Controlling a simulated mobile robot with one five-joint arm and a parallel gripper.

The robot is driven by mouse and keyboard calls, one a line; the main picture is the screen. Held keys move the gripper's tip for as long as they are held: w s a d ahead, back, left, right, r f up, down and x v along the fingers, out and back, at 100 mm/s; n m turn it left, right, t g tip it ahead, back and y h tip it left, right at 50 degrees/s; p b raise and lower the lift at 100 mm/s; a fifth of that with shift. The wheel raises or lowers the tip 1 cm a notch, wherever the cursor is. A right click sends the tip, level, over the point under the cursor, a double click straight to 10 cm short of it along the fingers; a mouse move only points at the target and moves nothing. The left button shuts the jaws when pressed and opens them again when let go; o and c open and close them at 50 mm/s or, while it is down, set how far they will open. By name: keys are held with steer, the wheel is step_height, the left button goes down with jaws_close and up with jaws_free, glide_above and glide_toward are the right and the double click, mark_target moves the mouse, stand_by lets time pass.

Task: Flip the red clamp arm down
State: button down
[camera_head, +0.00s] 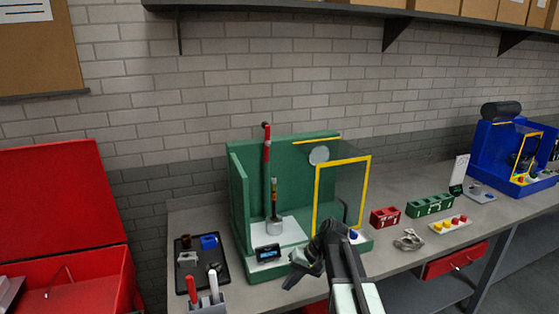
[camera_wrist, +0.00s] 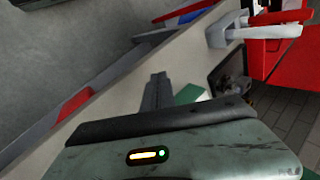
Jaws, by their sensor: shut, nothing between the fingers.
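The red clamp arm (camera_head: 267,150) stands upright inside the green fixture (camera_head: 237,205) in the head view. It has a dark band near its top and rises above the fixture's back wall. Below it a grey cylinder (camera_head: 274,226) with a striped stem stands on the white plate. My gripper (camera_head: 291,283) is in front of the fixture, low and to the right of the clamp arm, apart from it. In the wrist view my gripper's fingers (camera_wrist: 157,92) are together with nothing between them. The clamp arm does not show in the wrist view.
A yellow-framed clear guard (camera_head: 317,200) covers the fixture's right side. A black tray (camera_head: 222,284) and a tool holder (camera_head: 208,306) stand at left. Red (camera_head: 385,217) and green blocks (camera_head: 430,206) and a grey metal part (camera_head: 408,240) lie at right. A red toolbox (camera_head: 60,200) is far left.

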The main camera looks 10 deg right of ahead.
steer(key=w+d+r+t+y+p, duration=0.15)
steer(key=w+r+y+p, duration=0.35)
steer(key=r, duration=0.6)
steer(key=w+d+r+t+y+p, duration=0.1)
steer(key=w+d+r+p, duration=0.2)
steer(key=w+r, duration=0.5)
steer(key=w+d+r+t+y+p, duration=0.1)
steer(key=d+r+p, duration=0.1)
steer(key=r, duration=0.5)
steer(key=w+d+r+t+y+p, duration=0.1)
steer(key=w+d+r+y+p, duration=0.1)
steer(key=d+r, duration=0.3)
steer(key=w+d+r+t+y+p, duration=0.1)
steer(key=d+r, duration=0.3)
steer(key=r, duration=0.5)
steer(key=shift+w+r+m+y+p, duration=0.4)
steer(key=shift+y+p, duration=0.2)
steer(key=shift+p, duration=0.3)
steer(key=shift+s, duration=0.1)
